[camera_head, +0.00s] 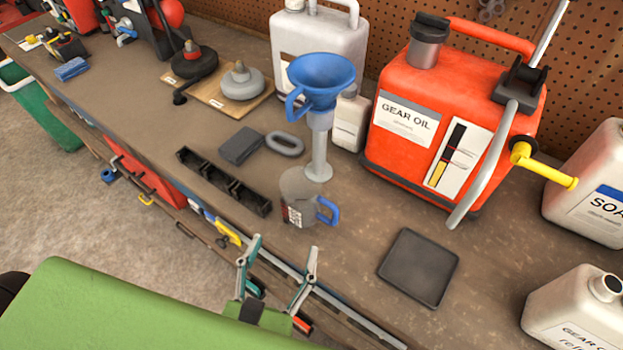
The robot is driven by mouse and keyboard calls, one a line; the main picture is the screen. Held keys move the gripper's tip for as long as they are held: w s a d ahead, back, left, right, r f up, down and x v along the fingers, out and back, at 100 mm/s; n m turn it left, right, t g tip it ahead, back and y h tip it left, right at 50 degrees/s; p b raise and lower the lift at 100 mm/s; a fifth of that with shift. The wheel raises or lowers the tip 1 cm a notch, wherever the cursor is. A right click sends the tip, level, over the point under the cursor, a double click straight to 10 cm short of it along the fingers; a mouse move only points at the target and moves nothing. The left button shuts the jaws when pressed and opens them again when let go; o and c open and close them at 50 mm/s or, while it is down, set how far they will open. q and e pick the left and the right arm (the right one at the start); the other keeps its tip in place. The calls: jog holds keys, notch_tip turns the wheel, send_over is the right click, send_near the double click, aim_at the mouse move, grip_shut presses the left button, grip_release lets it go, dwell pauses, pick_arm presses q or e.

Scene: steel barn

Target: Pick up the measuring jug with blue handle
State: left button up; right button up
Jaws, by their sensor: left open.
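The measuring jug (297,197) is a small grey see-through cup with a printed label and a blue handle (328,211) on its right side. It stands upright on the brown workbench in the middle of the view, just in front of the blue funnel's stand. My left gripper (281,262) is open and empty at the bench's front edge, below and slightly left of the jug, apart from it. Its two teal and grey fingers point toward the bench. My right gripper does not show.
A blue funnel (322,80) on a stand rises behind the jug. A dark slotted rack (222,182) lies left of it, a dark square tray (418,267) right. A large red gear oil container (440,115) stands behind. White jugs stand at the right.

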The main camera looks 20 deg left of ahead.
aim_at(297, 209)
pick_arm(q)
jog(key=p+x, duration=0.1)
jog(key=x, duration=0.2)
jog(key=p+x, duration=0.1)
jog(key=x, duration=0.3)
jog(key=shift+w+r, duration=0.15)
jog(key=shift+w, duration=0.15)
jog(key=shift+w+p, duration=0.3)
jog(key=shift+w, duration=0.25)
jog(key=shift+p+x, duration=0.65)
jog(key=shift+x, duration=0.15)
jog(key=x, duration=0.2)
jog(key=shift+w+a+p, duration=0.15)
jog(key=shift+w+p, duration=0.1)
jog(key=shift+p, duration=0.15)
jog(key=shift+w, duration=0.35)
jog(key=shift+w+f, duration=0.1)
jog(key=shift+f, duration=0.2)
jog(key=c, duration=0.9)
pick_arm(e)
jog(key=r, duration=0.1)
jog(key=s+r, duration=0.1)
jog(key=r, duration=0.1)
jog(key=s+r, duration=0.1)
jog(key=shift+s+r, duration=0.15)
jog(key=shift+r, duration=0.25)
